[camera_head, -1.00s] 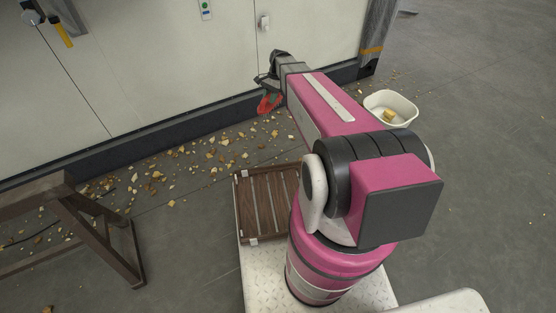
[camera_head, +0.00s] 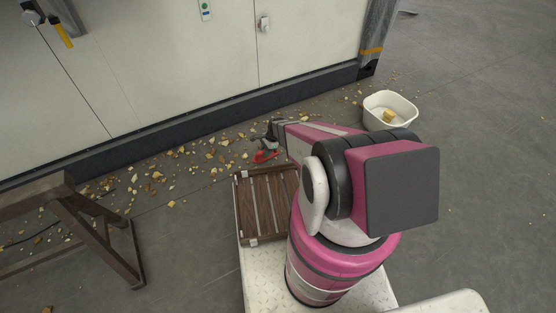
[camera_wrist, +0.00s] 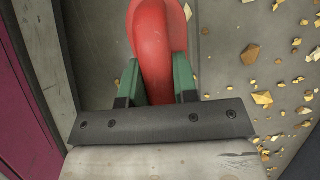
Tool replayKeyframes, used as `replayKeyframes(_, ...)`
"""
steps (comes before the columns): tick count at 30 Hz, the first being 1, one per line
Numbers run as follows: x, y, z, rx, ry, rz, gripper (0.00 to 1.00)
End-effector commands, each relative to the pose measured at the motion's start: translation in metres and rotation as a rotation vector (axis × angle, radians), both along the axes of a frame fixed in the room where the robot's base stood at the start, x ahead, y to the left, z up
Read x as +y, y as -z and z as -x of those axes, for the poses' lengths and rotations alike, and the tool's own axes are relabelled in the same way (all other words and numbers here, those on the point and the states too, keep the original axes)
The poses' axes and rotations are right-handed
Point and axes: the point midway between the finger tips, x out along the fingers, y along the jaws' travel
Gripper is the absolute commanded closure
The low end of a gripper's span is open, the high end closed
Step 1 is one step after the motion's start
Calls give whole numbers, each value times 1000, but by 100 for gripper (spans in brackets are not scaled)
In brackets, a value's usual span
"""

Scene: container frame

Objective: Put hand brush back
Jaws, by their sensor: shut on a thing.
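The hand brush shows as a red shape (camera_head: 264,157) at my gripper in the head view. In the wrist view its rounded red handle (camera_wrist: 150,40) lies between the green fingers of my gripper (camera_wrist: 157,78), which is shut on it. The rest of the brush is out of sight there. In the head view my gripper (camera_head: 268,146) is low over the littered floor, just beyond the far edge of the brown slatted tray (camera_head: 254,205).
A brown wooden trestle (camera_head: 122,250) is at left. Yellowish crumbs cover the floor along the pale cabinet wall (camera_head: 170,65). A yellow-handled tool (camera_head: 62,32) hangs at upper left.

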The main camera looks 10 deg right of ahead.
Motion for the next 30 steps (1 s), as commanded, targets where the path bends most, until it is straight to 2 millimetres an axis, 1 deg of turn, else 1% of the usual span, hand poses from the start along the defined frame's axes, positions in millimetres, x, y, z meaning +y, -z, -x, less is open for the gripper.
replayKeyframes(2, -3, 7, -4, 0, 6, 1, 95)
replayKeyframes(5, -14, 17, -14, 0, 9, 1, 95)
replayKeyframes(12, -50, 46, -47, 0, 9, 0, 95)
replayKeyframes(18, -76, 66, -69, 1, 7, 0, 95)
replayKeyframes(21, -83, 71, -75, 1, 5, 0, 95)
replayKeyframes(26, -87, 75, -77, 1, 4, 0, 95)
replayKeyframes(30, -86, 91, -77, 2, 5, 1, 95)
